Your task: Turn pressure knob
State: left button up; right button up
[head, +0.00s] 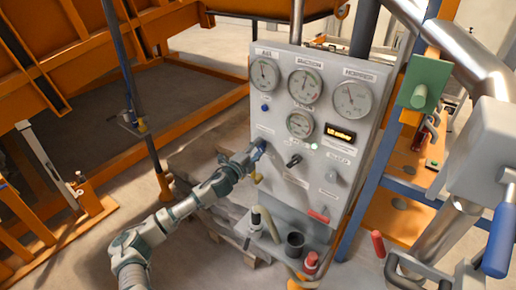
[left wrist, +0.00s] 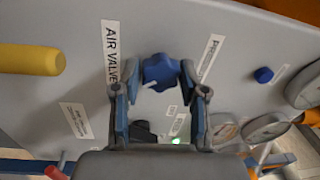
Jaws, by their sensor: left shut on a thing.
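The grey control panel (head: 333,165) stands upright at the middle of the head view. A blue lobed knob (left wrist: 160,70) sits on its face, between a label reading AIR VALVE and another label too small to read surely. My left gripper (head: 256,151) reaches the panel's lower left side from the left. In the left wrist view its two fingers (left wrist: 160,78) are shut on the blue knob, one fingertip on each side. In the head view the gripper mostly hides this knob. My right gripper is not in view.
Several round gauges (head: 305,86) and a lit display (head: 340,134) sit higher on the panel. A black switch (head: 294,160) is just right of my gripper. A yellow handle (left wrist: 30,60) and a smaller blue knob (left wrist: 264,75) also stick out from the panel.

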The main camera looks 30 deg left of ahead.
pick_arm(q)
jog(key=shift+f, duration=0.25)
jog(key=o, duration=1.1)
jog(key=shift+w+a, duration=0.1)
jog(key=shift+w, duration=0.05)
jog(key=shift+s+a+f, duration=0.15)
jog(key=shift+s+a, duration=0.05)
jog(key=shift+s, duration=1.8)
jog(key=shift+s+a+f, duration=0.15)
jog(key=shift+s+f, duration=0.05)
jog(key=shift+s, duration=1.75)
jog(key=shift+s+a+f, duration=0.15)
jog(key=shift+s+a, duration=0.05)
jog(key=shift+s, duration=1.8)
